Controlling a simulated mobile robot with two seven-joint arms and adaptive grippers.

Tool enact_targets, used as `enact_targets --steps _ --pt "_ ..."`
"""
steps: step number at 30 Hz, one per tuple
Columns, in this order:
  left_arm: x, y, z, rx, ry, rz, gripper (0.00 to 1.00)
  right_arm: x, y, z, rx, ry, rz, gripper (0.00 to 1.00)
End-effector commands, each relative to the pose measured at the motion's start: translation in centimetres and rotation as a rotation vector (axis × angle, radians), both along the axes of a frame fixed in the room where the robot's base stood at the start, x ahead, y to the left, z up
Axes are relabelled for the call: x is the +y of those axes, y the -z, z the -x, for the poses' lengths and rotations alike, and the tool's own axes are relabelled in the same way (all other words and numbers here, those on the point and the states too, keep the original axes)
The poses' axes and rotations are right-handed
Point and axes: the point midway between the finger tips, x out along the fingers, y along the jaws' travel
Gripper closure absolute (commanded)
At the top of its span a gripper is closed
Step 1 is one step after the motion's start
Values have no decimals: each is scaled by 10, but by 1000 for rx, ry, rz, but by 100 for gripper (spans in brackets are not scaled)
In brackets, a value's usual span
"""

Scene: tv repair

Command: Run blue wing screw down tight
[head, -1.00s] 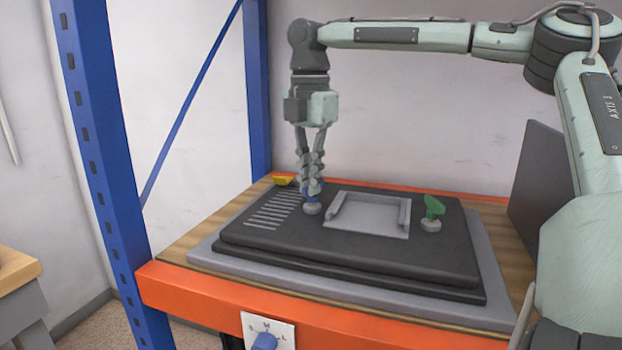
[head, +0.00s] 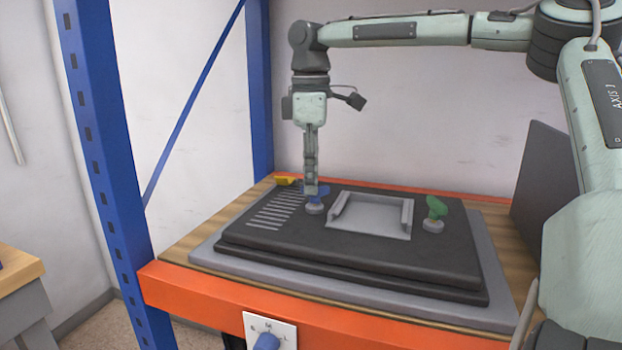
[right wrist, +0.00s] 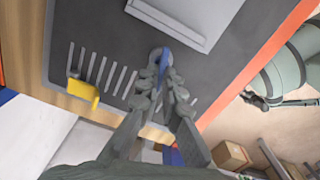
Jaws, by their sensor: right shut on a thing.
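The blue wing screw (head: 322,193) stands upright in its round grey seat on the dark TV back panel (head: 270,244), left of the square recess. My right gripper (head: 311,190) points straight down over it, with its fingers shut on the wing. In the right wrist view the blue wing (right wrist: 168,62) shows between the two fingertips (right wrist: 163,80), over the grey seat. The fingers hide part of the screw in the head view. I cannot tell how deep its thread sits. My left gripper is not in view.
A green wing screw (head: 435,210) stands right of the recess (head: 370,215). A yellow piece (head: 285,180) lies at the panel's back left, by the vent slots. A blue rack post (head: 110,180) rises at left.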

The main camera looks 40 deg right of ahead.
Motion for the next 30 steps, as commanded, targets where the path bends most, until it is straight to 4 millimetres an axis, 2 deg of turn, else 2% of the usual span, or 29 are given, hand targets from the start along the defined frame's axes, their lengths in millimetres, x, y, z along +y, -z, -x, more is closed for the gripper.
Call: enact_targets --steps 1,30 --pt "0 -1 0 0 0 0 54 -1 -5 -2 -10 46 4 100" --pt "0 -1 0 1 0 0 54 -8 -6 -5 -16 968 1 100"
